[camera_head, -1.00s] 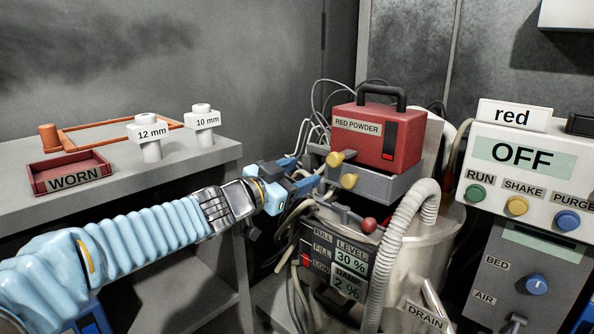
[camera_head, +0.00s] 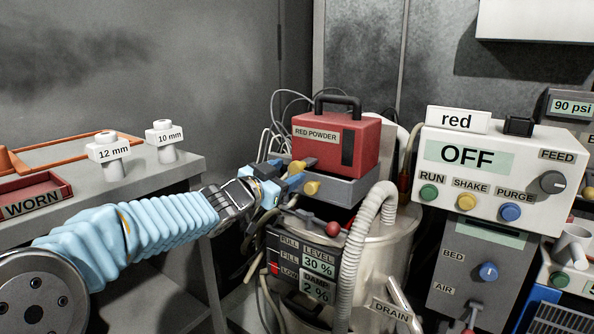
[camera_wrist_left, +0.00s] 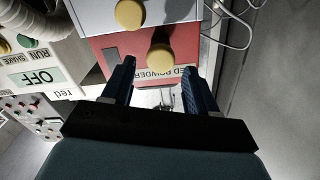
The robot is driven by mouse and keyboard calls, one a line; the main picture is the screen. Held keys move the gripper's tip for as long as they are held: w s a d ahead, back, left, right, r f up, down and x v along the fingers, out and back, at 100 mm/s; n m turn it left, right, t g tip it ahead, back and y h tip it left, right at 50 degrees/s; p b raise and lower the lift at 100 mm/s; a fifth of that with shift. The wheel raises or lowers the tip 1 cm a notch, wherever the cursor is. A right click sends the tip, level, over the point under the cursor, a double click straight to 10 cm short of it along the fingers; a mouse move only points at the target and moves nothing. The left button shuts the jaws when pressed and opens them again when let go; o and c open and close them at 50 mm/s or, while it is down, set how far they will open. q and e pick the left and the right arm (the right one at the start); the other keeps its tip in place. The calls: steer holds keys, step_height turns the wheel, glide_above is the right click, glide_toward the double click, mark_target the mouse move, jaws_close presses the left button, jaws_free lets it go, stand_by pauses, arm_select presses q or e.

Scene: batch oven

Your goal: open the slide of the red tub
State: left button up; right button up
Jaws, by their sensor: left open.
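The red tub (camera_head: 352,138), labelled RED POWDER and with a black handle, sits on a grey box (camera_head: 350,188). The strip window (camera_head: 347,149) on its front looks dark. Two yellow knobs stick out at its lower left: an upper knob (camera_head: 298,166) and a lower knob (camera_head: 312,188). My left gripper (camera_head: 286,175) is open beside the upper knob. In the left wrist view, the upper knob (camera_wrist_left: 161,57) shows between the fingertips of my left gripper (camera_wrist_left: 159,68), and the lower knob (camera_wrist_left: 130,13) lies outside them. I cannot tell whether a finger touches a knob. My right gripper is out of view.
A white hose (camera_head: 355,250) and a red ball lever (camera_head: 332,228) are below the grey box. The control panel (camera_head: 500,180) reading OFF stands at right. A bench (camera_head: 185,172) at left holds 12 mm and 10 mm pieces and a WORN tray.

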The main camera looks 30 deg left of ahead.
mark_target(294, 168)
arm_select(q)
steer(key=w, duration=0.5)
steer(key=shift+w+d, duration=0.2)
steer(key=shift+d, duration=0.05)
steer(key=shift+r, duration=0.1)
jaws_close()
